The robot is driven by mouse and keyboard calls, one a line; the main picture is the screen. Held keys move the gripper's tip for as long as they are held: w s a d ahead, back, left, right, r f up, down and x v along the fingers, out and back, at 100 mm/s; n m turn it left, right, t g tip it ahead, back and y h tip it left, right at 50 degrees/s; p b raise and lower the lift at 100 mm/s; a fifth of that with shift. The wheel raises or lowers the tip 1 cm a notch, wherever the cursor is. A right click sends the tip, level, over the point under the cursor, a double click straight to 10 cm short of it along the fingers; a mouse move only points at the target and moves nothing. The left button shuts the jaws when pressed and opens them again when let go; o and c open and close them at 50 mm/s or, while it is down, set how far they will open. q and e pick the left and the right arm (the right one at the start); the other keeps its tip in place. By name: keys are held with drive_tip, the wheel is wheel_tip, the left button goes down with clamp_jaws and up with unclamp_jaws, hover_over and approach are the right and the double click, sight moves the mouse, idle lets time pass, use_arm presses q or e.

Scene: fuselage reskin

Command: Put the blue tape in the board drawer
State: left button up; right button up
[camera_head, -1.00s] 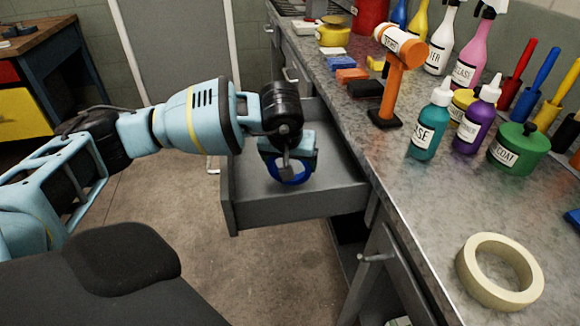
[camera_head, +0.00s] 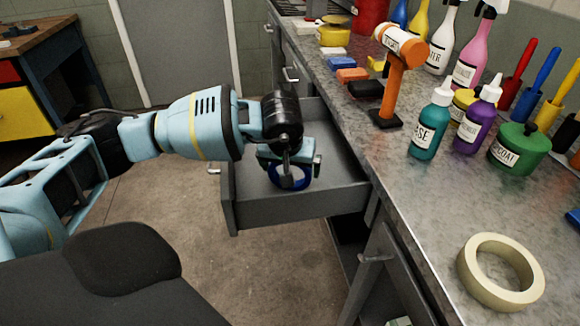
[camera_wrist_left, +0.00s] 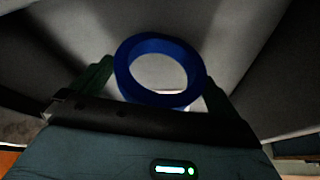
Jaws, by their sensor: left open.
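The blue tape (camera_head: 291,187) is a ring inside the open grey board drawer (camera_head: 300,209), low behind its front panel. It also shows in the left wrist view (camera_wrist_left: 125,72), standing between the two fingers. My left gripper (camera_head: 289,170) is open and reaches down into the drawer at the tape. In the left wrist view the fingers (camera_wrist_left: 160,76) lie one on each side of the ring, close to it. I cannot tell whether the tape rests fully on the drawer floor. My right gripper is not in view.
The drawer sticks out from a grey bench (camera_head: 420,190). On the bench are an orange hammer-like tool (camera_head: 395,85), several bottles, a green pot (camera_head: 519,147) and a cream tape roll (camera_head: 475,280). A cabinet door (camera_head: 375,275) stands ajar below. The floor left of the drawer is clear.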

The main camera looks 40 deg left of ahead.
use_arm(q)
drive_tip(key=v, duration=1.1)
drive_tip(key=shift+s+r+p, duration=0.2)
drive_tip(key=shift+r+p, duration=0.15)
drive_tip(key=shift+p, duration=0.1)
drive_tip(key=shift+d, duration=0.1)
